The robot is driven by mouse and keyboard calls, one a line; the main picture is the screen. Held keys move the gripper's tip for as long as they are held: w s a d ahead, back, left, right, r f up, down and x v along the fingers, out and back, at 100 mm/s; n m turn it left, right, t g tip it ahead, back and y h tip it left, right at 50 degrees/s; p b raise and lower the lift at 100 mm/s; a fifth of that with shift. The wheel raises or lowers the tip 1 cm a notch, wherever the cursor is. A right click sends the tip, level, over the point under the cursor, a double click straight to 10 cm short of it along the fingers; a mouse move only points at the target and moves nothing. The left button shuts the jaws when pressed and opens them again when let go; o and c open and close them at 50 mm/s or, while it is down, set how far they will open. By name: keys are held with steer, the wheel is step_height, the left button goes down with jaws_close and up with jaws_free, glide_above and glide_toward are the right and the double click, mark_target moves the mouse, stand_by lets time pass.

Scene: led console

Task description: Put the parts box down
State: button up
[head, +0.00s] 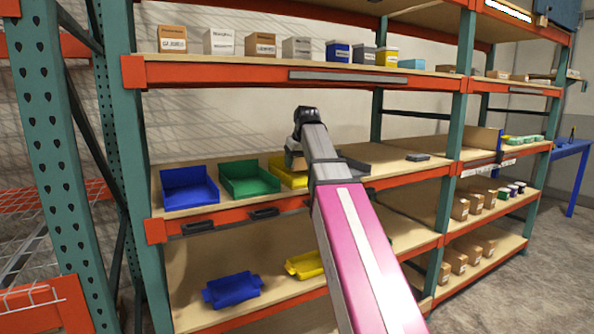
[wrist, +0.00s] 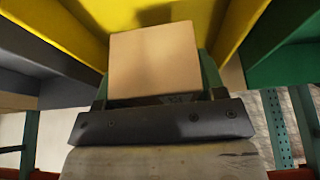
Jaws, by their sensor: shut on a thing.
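The parts box (wrist: 153,66) is a small plain tan carton, seen close up in the wrist view. My gripper (wrist: 156,88) is shut on it, with a finger at each side. The yellow bin (wrist: 65,28) lies around and beyond the box in that view. In the head view the yellow bin (head: 284,174) stands on the middle shelf, partly behind my arm. A bit of the tan box (head: 294,160) shows beside my arm there. My fingers are hidden in the head view. I cannot tell whether the box touches the bin.
A green bin (head: 249,180) and a blue bin (head: 189,188) stand left of the yellow one. A dark grey bin (head: 352,167) is on its right. The shelf above (head: 270,71) holds several boxes. Bare shelf board (head: 398,158) lies further right. A green upright (head: 459,135) stands beyond.

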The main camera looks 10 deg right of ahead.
mark_target(301, 157)
steer(key=shift+f, duration=1.55)
steer(key=shift+f, duration=0.1)
steer(key=o, duration=1)
steer(key=shift+c, duration=0.2)
steer(key=v, duration=0.7)
steer(key=shift+s+r, duration=0.2)
steer(key=shift+r, duration=0.1)
